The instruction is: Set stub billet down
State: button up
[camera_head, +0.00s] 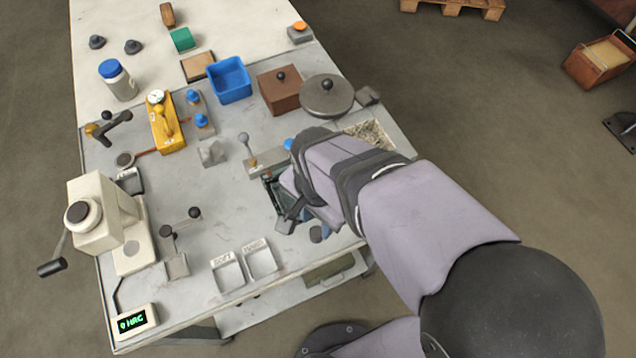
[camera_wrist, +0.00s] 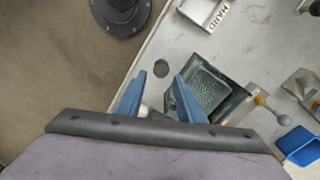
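My gripper (camera_wrist: 160,75) shows two blue fingers, spread apart, in the wrist view. Nothing is clearly clamped between them; a small pale patch near their base is too unclear to name. A small dark round piece (camera_wrist: 161,68), possibly the stub billet, shows on the grey table just beyond the fingertips, with gaps on both sides. It seems to be the dark piece (camera_head: 317,233) beside my gripper in the head view. A dark green mesh-bottomed tray (camera_wrist: 222,101) lies right of the fingers. In the head view my wrist partly hides this tray (camera_head: 272,196).
Two small labelled trays (camera_head: 228,275) stand at the table front. A lever clamp (camera_head: 265,163) stands behind the mesh tray. A blue bin (camera_head: 231,80), brown box (camera_head: 280,95) and round lidded pot (camera_head: 326,97) stand farther back. A hardness tester (camera_head: 97,213) stands left.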

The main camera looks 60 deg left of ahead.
aim_at(316, 232)
jog(key=shift+s+a+r, duration=0.2)
jog(key=shift+s, duration=0.05)
jog(key=shift+f+p, duration=0.4)
jog(key=shift+f, duration=0.7)
jog(key=shift+w+d+f+p, duration=0.1)
jog(key=shift+d+f+p, duration=0.1)
jog(key=shift+f+p, duration=0.4)
jog(key=shift+w+f+p, duration=0.1)
jog(key=shift+f+p, duration=0.6)
jog(key=shift+f, duration=1.3)
jog(key=shift+a, duration=0.1)
grip_shut()
